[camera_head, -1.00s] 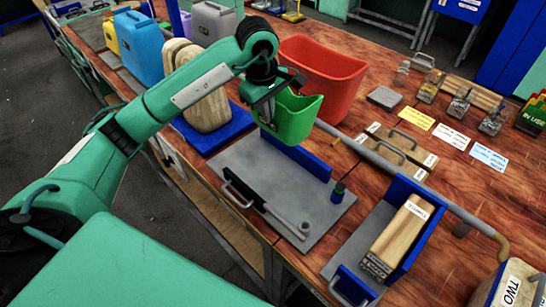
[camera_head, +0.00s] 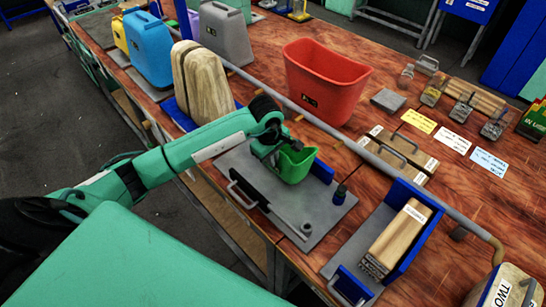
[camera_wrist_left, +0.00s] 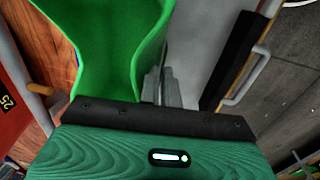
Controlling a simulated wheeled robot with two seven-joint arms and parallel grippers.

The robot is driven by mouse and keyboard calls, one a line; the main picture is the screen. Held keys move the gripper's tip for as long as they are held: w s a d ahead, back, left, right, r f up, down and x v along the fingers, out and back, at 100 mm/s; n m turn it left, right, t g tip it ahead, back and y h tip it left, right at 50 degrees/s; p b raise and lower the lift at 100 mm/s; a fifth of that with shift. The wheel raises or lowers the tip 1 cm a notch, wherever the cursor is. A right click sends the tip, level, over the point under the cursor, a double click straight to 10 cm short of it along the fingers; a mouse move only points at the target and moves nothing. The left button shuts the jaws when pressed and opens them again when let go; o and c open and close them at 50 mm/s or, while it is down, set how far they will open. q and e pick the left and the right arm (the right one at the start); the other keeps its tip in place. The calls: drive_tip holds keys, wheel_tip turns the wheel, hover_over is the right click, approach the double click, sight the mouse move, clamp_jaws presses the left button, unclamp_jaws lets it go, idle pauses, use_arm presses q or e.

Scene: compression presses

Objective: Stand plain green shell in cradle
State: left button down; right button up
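The plain green shell (camera_head: 298,170) is an open-topped green bin shape, roughly upright, with its rim facing up. My left gripper (camera_head: 284,152) is shut on its upper wall; the fingertips are partly hidden. The shell also fills the upper left of the left wrist view (camera_wrist_left: 112,45). Below it is a grey plate (camera_head: 290,222) with a blue wall (camera_head: 322,173) at its back and a black bar at its front, which looks like the cradle. The shell is over the plate between wall and bar; I cannot tell whether it touches. My right gripper is not in view.
A red bin (camera_head: 325,85) stands behind the plate, beyond a grey rail. A blue-walled fixture holding a wooden block (camera_head: 402,238) is to the right. Pale wooden forms (camera_head: 203,85) stand at left.

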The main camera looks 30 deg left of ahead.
use_arm(q)
drive_tip(key=shift+f, duration=0.4)
drive_tip(key=c, duration=2.1)
unclamp_jaws()
drive_tip(key=o, duration=0.5)
drive_tip(key=shift+r, duration=0.25)
drive_tip(key=shift+s+a+r+b, duration=0.1)
drive_tip(key=shift+s+r+b, duration=0.35)
drive_tip(key=shift+r, duration=1.5)
drive_tip(key=shift+a+r+b, duration=0.1)
drive_tip(key=shift+r+b, duration=0.6)
drive_tip(key=shift+r, duration=1.25)
drive_tip(key=shift+s+a+r+b, duration=0.1)
drive_tip(key=shift+s+r+b, duration=0.35)
drive_tip(key=shift+r, duration=1.5)
